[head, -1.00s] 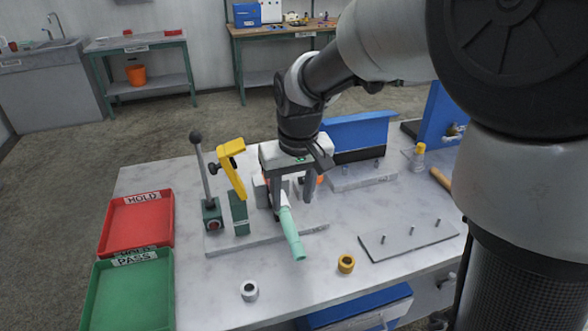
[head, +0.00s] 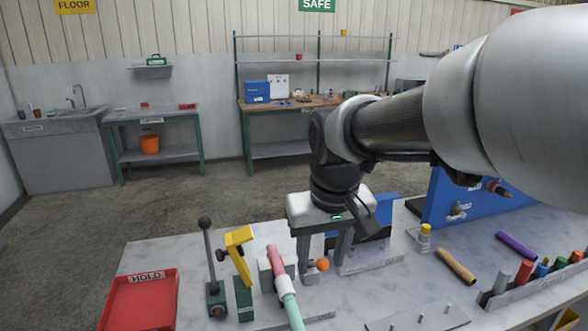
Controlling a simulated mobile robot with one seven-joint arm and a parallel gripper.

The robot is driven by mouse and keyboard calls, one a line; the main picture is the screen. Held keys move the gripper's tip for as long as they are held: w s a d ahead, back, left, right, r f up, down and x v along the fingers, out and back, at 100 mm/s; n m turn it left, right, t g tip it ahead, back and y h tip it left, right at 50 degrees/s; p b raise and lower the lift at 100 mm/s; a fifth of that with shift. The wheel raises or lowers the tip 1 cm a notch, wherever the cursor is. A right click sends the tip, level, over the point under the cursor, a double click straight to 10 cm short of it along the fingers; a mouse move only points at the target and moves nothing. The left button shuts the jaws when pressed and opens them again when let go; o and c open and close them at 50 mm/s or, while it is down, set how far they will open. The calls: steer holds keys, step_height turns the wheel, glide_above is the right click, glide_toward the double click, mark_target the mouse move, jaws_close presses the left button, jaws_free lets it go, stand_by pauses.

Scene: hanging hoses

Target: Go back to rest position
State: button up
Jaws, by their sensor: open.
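A hose with a pink part and a mint green part (head: 289,305) stands or leans just left of the fingers, by a yellow-handled clamp fixture (head: 240,252). The fingertips' distance from the fixture is hard to judge.
A lever with a black knob (head: 207,232) stands upright at left. A red HOLD tray (head: 143,300) lies at the bench's left. A blue panel (head: 470,205), a tan cylinder (head: 456,266) and a rack of coloured cylinders (head: 535,284) are at right. Open floor lies behind the bench.

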steer(key=s+d+r+m+t+p, duration=0.2)
steer(key=s+d+r+p, duration=0.5)
steer(key=s, duration=0.6)
steer(key=shift+s+d+r+m+t+p, duration=0.2)
steer(key=shift+d+r+m+t+p, duration=0.2)
steer(key=shift+d+r, duration=0.95)
steer(key=shift+a+r, duration=0.4)
